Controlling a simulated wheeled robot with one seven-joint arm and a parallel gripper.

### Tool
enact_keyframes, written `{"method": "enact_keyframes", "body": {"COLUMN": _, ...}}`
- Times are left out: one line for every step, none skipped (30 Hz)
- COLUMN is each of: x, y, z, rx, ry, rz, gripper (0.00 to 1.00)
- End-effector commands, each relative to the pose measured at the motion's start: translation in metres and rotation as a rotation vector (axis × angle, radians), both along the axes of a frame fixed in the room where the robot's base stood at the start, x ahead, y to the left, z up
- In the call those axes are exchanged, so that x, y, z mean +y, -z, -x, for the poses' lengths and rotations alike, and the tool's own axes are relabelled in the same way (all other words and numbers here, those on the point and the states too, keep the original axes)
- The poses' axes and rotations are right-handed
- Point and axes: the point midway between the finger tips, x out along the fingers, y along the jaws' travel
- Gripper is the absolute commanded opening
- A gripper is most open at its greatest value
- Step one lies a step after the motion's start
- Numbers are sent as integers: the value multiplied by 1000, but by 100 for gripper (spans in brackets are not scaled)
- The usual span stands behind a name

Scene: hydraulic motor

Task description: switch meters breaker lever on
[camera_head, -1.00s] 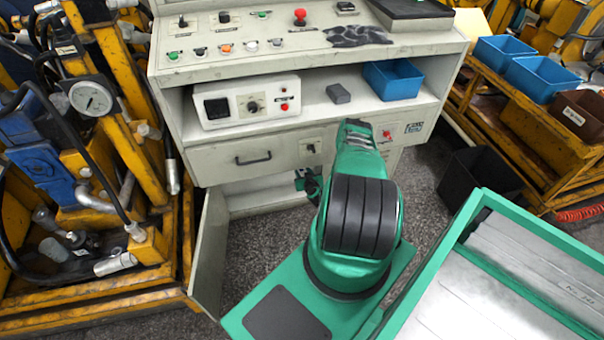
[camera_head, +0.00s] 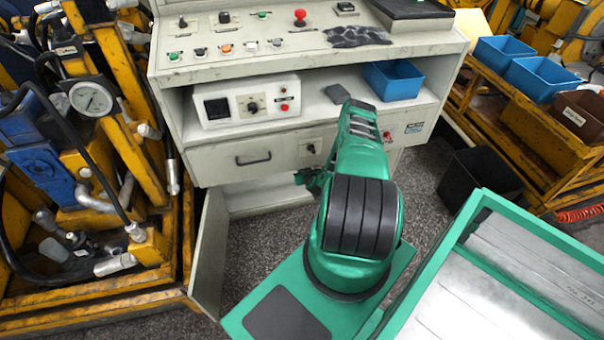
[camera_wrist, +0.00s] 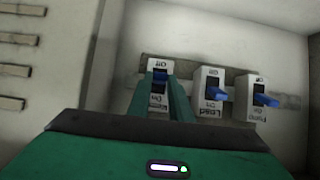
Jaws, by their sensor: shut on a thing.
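The wrist view shows three breakers in a row on a rail, with their labels upside down. The left one is the meters breaker (camera_wrist: 158,98), with a blue lever (camera_wrist: 160,76) near its Off label. My gripper (camera_wrist: 161,80) has its two green fingers on either side of this lever, shut on it. The load breaker (camera_wrist: 211,88) and the rightmost breaker (camera_wrist: 262,97), apparently the pump one, stand to the right with their blue levers sticking out. In the head view my gripper (camera_head: 313,180) is low in the open lower compartment, and the breakers are hidden there.
The grey control cabinet (camera_head: 230,160) has its lower door (camera_head: 208,255) swung open at the left. A drawer front with a handle is above the compartment. Yellow machinery (camera_head: 80,290) stands at the left, and a black bin (camera_head: 478,178) at the right.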

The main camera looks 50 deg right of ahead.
Motion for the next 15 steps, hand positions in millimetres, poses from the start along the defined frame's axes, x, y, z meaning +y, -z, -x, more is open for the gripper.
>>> {"method": "enact_keyframes", "body": {"x": -1, "y": -5, "z": -4, "rx": 15, "ry": -4, "rz": -9, "gripper": 0}}
{"method": "enact_keyframes", "body": {"x": -1, "y": -6, "z": -4, "rx": 25, "ry": -3, "rz": -16, "gripper": 0}}
{"method": "enact_keyframes", "body": {"x": -1, "y": -6, "z": -4, "rx": 39, "ry": -3, "rz": -25, "gripper": 0}}
{"method": "enact_keyframes", "body": {"x": -1, "y": -7, "z": -4, "rx": 47, "ry": -2, "rz": -29, "gripper": 0}}
{"method": "enact_keyframes", "body": {"x": -1, "y": -7, "z": -4, "rx": 54, "ry": -1, "rz": -33, "gripper": 0}}
{"method": "enact_keyframes", "body": {"x": -1, "y": -8, "z": -4, "rx": 62, "ry": 1, "rz": -38, "gripper": 0}}
{"method": "enact_keyframes", "body": {"x": -1, "y": -8, "z": -3, "rx": 66, "ry": 2, "rz": -42, "gripper": 0}}
{"method": "enact_keyframes", "body": {"x": -1, "y": -8, "z": -3, "rx": 71, "ry": 3, "rz": -44, "gripper": 0}}
{"method": "enact_keyframes", "body": {"x": -1, "y": -8, "z": -3, "rx": 74, "ry": 3, "rz": -47, "gripper": 0}}
{"method": "enact_keyframes", "body": {"x": -1, "y": -8, "z": -3, "rx": 74, "ry": 3, "rz": -47, "gripper": 0}}
{"method": "enact_keyframes", "body": {"x": -1, "y": -8, "z": -3, "rx": 75, "ry": 5, "rz": -48, "gripper": 0}}
{"method": "enact_keyframes", "body": {"x": -1, "y": -8, "z": -3, "rx": 75, "ry": 5, "rz": -48, "gripper": 0}}
{"method": "enact_keyframes", "body": {"x": -1, "y": -8, "z": -3, "rx": 75, "ry": 5, "rz": -48, "gripper": 0}}
{"method": "enact_keyframes", "body": {"x": -1, "y": -8, "z": -3, "rx": 74, "ry": 5, "rz": -47, "gripper": 0}}
{"method": "enact_keyframes", "body": {"x": -2, "y": -8, "z": -3, "rx": 74, "ry": 5, "rz": -47, "gripper": 0}}
